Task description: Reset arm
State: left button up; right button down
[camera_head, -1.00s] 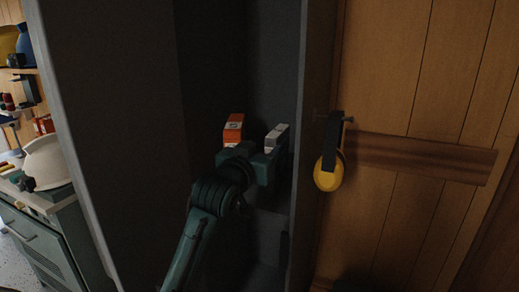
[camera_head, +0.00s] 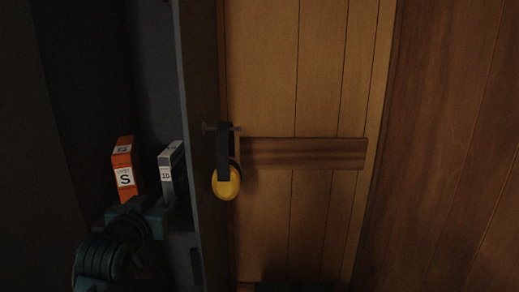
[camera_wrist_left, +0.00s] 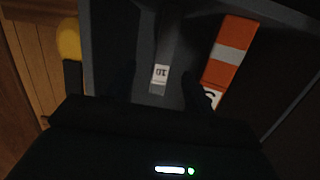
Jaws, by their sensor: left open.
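My left gripper (camera_head: 150,212) is inside a dark grey locker, low in front of two boxes on its shelf. It is open. An orange box (camera_head: 123,160) with a white label marked S stands just behind and to the left of it. A grey box (camera_head: 171,165) with a white label marked 10 stands to the right. In the left wrist view, the grey box (camera_wrist_left: 163,50) shows between the dark fingers (camera_wrist_left: 160,88), and the orange box (camera_wrist_left: 232,50) lies to the right of them. I cannot tell whether a finger touches either box. My right gripper is not in view.
The locker's side wall (camera_head: 201,120) stands upright just right of the boxes. Yellow ear defenders (camera_head: 226,181) hang on a peg beyond it, by a wooden wall with a dark plank (camera_head: 305,153). The shelf edge (camera_head: 183,240) is in deep shadow.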

pick_arm(q)
jog(key=s+d+f+m+g, duration=0.1)
jog(key=s+f+g, duration=0.2)
jog(key=s+f, duration=0.4)
jog(key=s+d+f+g, duration=0.25)
jog(key=s+f, duration=0.25)
jog(key=f, duration=0.4)
jog(key=s+d+f+m+g, duration=0.1)
jog(key=s+f+g, duration=0.3)
jog(key=s, duration=0.6)
jog(key=s+f+g, duration=0.3)
jog(key=s+f, duration=0.3)
jog(key=s, duration=0.4)
jog(key=w+d+f+t+h, duration=0.3)
jog(key=w+d+f+t, duration=0.2)
jog(key=f, duration=0.3)
jog(key=shift+d+f+m+t+h, duration=0.15)
jog(key=shift+d+m+t+h, duration=0.2)
jog(key=shift+d+t, duration=0.4)
jog(key=shift+w+a, duration=0.1)
jog(key=shift+a, duration=0.05)
